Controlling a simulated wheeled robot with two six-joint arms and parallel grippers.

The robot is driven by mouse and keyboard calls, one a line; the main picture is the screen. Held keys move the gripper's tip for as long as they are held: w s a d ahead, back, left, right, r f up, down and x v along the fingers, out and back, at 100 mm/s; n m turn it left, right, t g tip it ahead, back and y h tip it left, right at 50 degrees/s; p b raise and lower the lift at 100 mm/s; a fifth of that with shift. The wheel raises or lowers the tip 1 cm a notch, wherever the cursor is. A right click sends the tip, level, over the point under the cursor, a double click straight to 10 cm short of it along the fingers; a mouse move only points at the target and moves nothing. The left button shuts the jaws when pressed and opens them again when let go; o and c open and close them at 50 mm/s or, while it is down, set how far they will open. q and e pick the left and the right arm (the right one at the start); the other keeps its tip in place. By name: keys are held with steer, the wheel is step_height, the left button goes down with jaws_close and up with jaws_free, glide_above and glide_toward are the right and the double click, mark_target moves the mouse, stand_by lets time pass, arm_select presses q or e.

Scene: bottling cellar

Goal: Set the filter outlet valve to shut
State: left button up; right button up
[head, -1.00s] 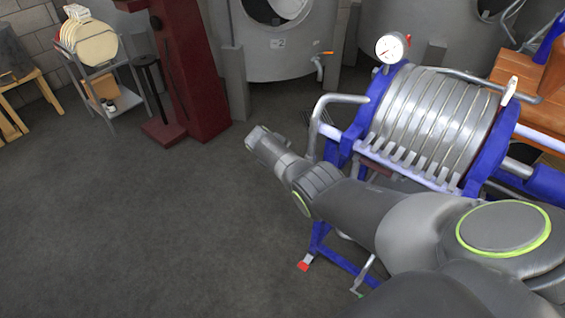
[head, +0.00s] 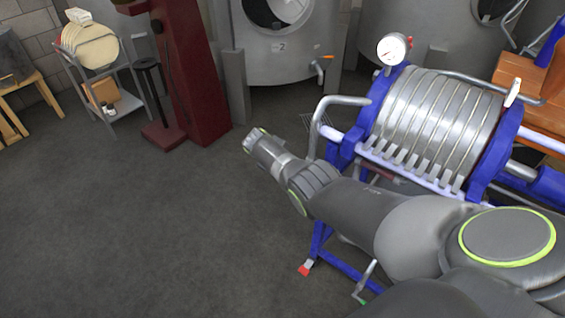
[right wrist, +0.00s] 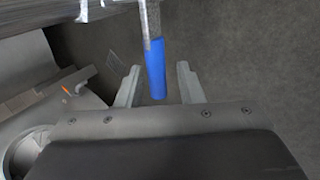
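The plate filter (head: 425,125) stands at the right of the head view, with silver plates in a blue frame and a bent pipe (head: 340,101) at its left end. My right arm reaches across in front of it, and its gripper cannot be made out there. In the right wrist view a blue lever handle (right wrist: 155,70) hangs from a grey metal fitting (right wrist: 150,18). My right gripper (right wrist: 160,85) is open, with one finger on each side of the handle and visible gaps. The handle is not visible in the head view. My left gripper is in neither view.
A gauge (head: 393,48) stands on top of the filter, and a white lever (head: 512,92) is at its right end. Steel tanks (head: 283,40) stand behind. A dark red post (head: 190,70) and a grey cart (head: 125,103) are at the left. The floor at the left is clear.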

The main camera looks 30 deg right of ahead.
steer(key=shift+r, duration=0.15)
steer(key=shift+a+r+p, duration=0.15)
steer(key=shift+r+p, duration=0.1)
steer(key=shift+p, duration=0.05)
steer(key=p+v, duration=0.4)
steer(key=v, duration=1.2)
steer(key=shift+s+r, duration=0.15)
steer(key=shift+r, duration=0.1)
steer(key=shift+a, duration=0.15)
